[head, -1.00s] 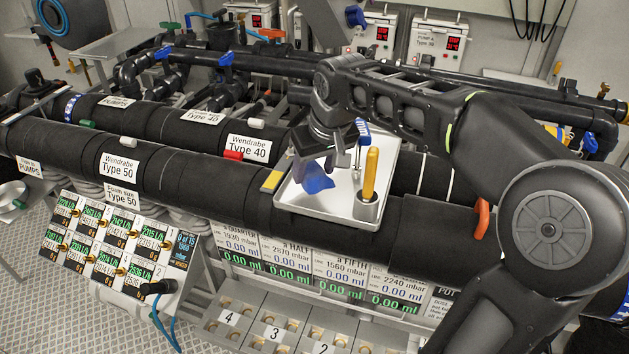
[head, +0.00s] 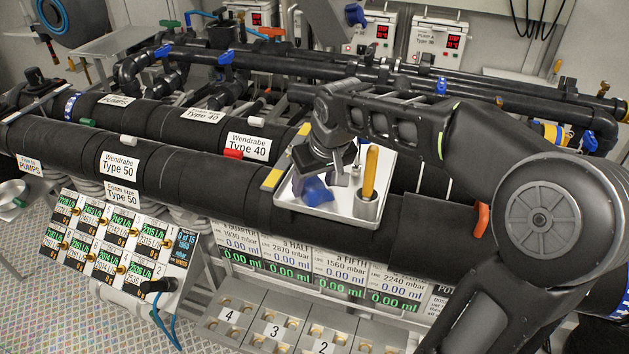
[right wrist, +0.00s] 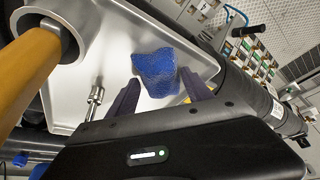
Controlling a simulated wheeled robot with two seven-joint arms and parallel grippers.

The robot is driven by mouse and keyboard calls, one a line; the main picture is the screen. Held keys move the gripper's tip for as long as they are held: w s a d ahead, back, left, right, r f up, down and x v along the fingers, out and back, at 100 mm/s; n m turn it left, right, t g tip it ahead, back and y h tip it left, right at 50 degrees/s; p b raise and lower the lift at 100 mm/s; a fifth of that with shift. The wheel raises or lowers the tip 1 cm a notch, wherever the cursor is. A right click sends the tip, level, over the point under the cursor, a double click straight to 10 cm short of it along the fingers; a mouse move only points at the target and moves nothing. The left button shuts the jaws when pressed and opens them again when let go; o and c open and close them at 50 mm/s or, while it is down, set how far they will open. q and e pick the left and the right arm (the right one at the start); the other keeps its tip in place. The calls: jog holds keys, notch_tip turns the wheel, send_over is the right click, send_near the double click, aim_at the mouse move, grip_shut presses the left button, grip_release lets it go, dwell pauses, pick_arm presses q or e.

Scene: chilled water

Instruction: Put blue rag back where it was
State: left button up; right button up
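The crumpled blue rag (head: 316,192) shows over the left part of the silver tray (head: 335,207), which rests on the black pipes. My right gripper (right wrist: 159,76) points down over the tray, with its two dark fingers on either side of the rag (right wrist: 155,72). The fingers are spread about as wide as the rag and appear to touch its sides, so the gripper looks shut on it. The rag is very low over the tray; whether its underside touches the tray floor is hidden. My left gripper is out of view.
A yellow-orange handle (head: 370,172) stands upright in a metal cup (head: 367,206) at the tray's right, close to my gripper. A small metal tool (right wrist: 95,97) is beside the left finger in the right wrist view. Thick black pipes (head: 200,180) surround the tray.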

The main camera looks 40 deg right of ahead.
jog(key=shift+o, duration=1.4)
jog(key=shift+r, duration=0.2)
jog(key=shift+s+r, duration=0.1)
jog(key=shift+r, duration=0.1)
jog(key=b+v, duration=0.1)
jog(key=v, duration=1)
jog(key=shift+r+b, duration=0.2)
jog(key=shift+b, duration=0.1)
jog(key=shift+a, duration=0.1)
